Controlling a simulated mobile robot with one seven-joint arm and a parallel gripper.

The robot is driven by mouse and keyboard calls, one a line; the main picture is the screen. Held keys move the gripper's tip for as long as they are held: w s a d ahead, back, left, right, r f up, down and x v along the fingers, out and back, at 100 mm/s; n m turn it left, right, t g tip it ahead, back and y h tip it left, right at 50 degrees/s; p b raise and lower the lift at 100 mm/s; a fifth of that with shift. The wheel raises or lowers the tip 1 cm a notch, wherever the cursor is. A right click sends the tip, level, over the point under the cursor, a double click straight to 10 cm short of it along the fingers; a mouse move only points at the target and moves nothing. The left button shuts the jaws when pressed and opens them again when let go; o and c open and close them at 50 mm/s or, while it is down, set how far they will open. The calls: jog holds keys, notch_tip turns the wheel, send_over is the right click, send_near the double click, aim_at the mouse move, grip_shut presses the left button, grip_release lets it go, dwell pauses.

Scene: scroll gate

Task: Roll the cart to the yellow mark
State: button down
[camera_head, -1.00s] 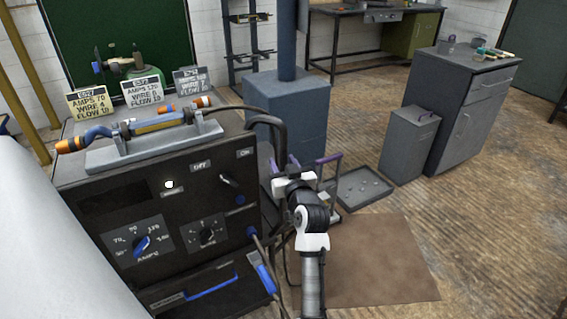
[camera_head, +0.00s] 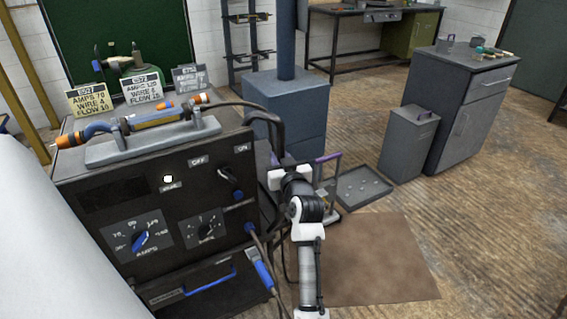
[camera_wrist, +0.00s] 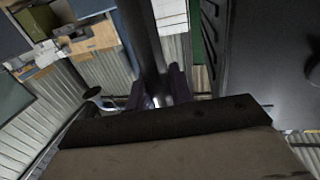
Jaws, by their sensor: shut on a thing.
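The cart is the big black welding machine (camera_head: 215,205) with dials and OFF/ON labels, filling the left of the head view. A curved dark handle (camera_head: 279,124) rises at its right rear corner. My gripper (camera_wrist: 158,98) has purple fingers closed around a dark grey bar (camera_wrist: 143,40) in the wrist view, which looks like the cart's handle. In the head view my white and black wrist is right of the cart, by this handle, and hides part of the grip. I cannot make out a yellow mark on the floor in either view.
A torch (camera_head: 150,121) and number cards (camera_head: 142,88) are on the cart top. A brown mat (camera_head: 375,260), a shallow grey tray (camera_head: 362,188), a grey bin (camera_head: 408,145) and a cabinet (camera_head: 465,120) stand to the right. A blue column base (camera_head: 288,110) is behind. Floor is open at far right.

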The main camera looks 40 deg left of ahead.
jog(key=shift+w+a, duration=0.15)
jog(key=shift+a, duration=0.4)
jog(key=shift+a+f, duration=0.3)
jog(key=shift+a, duration=0.05)
jog(key=c, duration=1.3)
grip_release()
jog(key=shift+d+r, duration=0.15)
jog(key=shift+d, duration=0.1)
jog(key=shift+d, duration=0.1)
jog(key=b+v, duration=0.2)
jog(key=v, duration=1.1)
jog(key=shift+s+d+b, duration=0.25)
jog(key=shift+d+b, duration=0.05)
jog(key=shift+b, duration=0.05)
